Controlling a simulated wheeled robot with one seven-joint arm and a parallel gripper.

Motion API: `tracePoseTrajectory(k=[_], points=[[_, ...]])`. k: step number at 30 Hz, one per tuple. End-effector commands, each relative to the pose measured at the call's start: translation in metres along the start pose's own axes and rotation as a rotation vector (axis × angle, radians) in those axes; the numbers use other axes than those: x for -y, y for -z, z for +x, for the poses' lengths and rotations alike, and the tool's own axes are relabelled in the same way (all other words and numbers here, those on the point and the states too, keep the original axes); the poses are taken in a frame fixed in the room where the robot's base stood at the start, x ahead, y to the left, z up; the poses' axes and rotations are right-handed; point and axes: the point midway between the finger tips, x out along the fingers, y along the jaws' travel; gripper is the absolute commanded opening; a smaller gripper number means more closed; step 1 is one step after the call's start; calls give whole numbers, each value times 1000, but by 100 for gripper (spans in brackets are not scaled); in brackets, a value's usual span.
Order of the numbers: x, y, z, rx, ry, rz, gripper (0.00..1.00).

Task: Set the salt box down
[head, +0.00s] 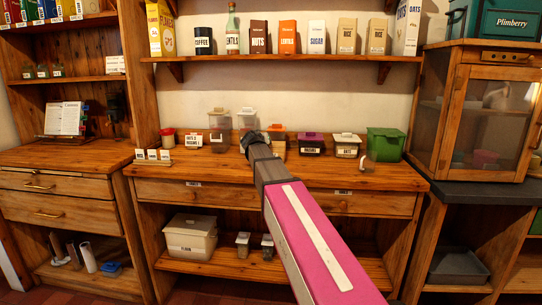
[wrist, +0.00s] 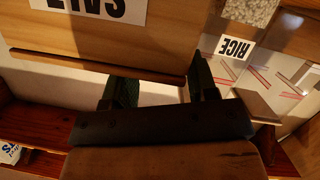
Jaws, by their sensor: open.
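The salt box (wrist: 45,40) fills the upper left of the wrist view. It has a pale wood-coloured face, a darker lip along its near edge, and a white label that appears upside down and partly cut off. My gripper (wrist: 162,88) is open; its two dark fingers stand apart near the lip, with a pale surface between them. I cannot tell whether the fingers touch the box. In the head view my gripper (head: 254,138) is over the middle of the counter (head: 225,170), and my arm hides much of what is behind it.
A container labelled RICE (wrist: 236,46) is beside the salt box in the wrist view. On the counter, a purple-lidded box (head: 311,143), a white-lidded box (head: 347,145) and a green bin (head: 385,144) stand to the right.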

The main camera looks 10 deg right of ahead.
Motion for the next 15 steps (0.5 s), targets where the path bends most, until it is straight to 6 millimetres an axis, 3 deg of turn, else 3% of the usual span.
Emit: tracePoseTrajectory(k=[15], points=[[0,-10,1,24,-2,7,0]])
